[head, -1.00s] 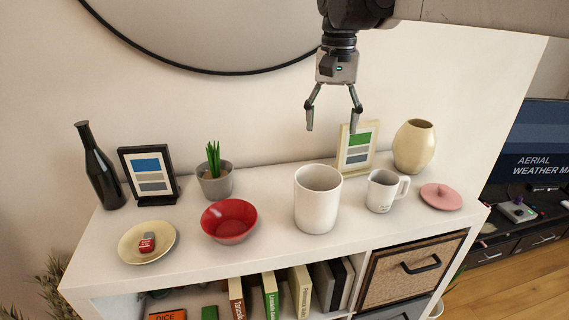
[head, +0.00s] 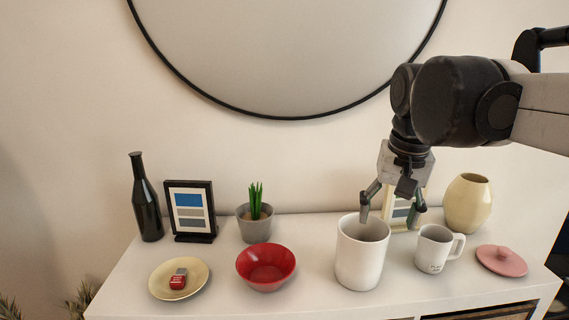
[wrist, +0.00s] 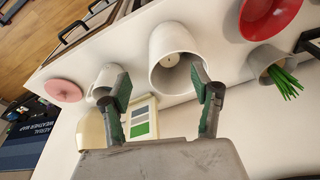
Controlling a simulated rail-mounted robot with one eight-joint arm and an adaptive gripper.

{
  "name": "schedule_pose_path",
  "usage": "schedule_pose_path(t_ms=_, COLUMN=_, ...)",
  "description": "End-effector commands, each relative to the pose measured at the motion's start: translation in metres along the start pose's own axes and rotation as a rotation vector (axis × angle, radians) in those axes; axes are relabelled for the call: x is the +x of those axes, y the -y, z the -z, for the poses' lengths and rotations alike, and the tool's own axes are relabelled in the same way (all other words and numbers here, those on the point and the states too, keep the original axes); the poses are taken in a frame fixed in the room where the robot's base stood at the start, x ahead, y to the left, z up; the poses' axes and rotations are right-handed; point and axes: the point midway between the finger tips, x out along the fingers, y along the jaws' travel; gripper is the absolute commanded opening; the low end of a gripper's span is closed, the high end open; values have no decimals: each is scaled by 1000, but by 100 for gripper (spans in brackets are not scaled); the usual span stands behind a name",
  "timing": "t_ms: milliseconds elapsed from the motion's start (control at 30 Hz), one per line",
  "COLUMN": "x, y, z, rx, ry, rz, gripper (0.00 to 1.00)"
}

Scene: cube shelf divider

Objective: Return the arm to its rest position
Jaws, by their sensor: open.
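My gripper (head: 391,208) is open and empty. In the head view it hangs pointing down, its fingers overlapping the back rim of the large white canister (head: 361,258) and the cream picture frame (head: 402,214). In the wrist view my gripper (wrist: 160,88) has its two fingers spread apart, with the open canister (wrist: 166,84) showing between and beyond them. A pale round shape shows inside the canister. I cannot tell how far the fingertips are from its rim.
A white mug (head: 434,254), cream vase (head: 468,205) and pink lid (head: 501,261) stand right. A red bowl (head: 266,269), potted plant (head: 255,222), black frame (head: 190,211), dark bottle (head: 146,205) and plate (head: 194,291) with a small red-and-grey item stand left. A round mirror (head: 290,50) hangs behind.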

Motion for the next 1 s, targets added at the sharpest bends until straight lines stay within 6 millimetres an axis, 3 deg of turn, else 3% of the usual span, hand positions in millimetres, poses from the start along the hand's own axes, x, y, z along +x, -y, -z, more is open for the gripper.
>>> schedule_pose_path(t_ms=33, x=21, y=-4, z=-18, rx=-17, ry=-31, rz=7, gripper=60)
schedule_pose_path(t_ms=300, x=100, y=-20, z=-89, rx=-114, ry=-204, rz=35, gripper=60)
schedule_pose_path(t_ms=500, x=158, y=-30, z=-136, rx=-178, ry=-323, rz=44, gripper=60)
schedule_pose_path(t_ms=600, x=178, y=-34, z=-151, rx=-200, ry=-366, rz=46, gripper=60)
schedule_pose_path(t_ms=767, x=194, y=-37, z=-163, rx=-219, ry=-402, rz=46, gripper=60)
schedule_pose_path(t_ms=1000, x=195, y=-37, z=-164, rx=-222, ry=-408, rz=46, gripper=60)
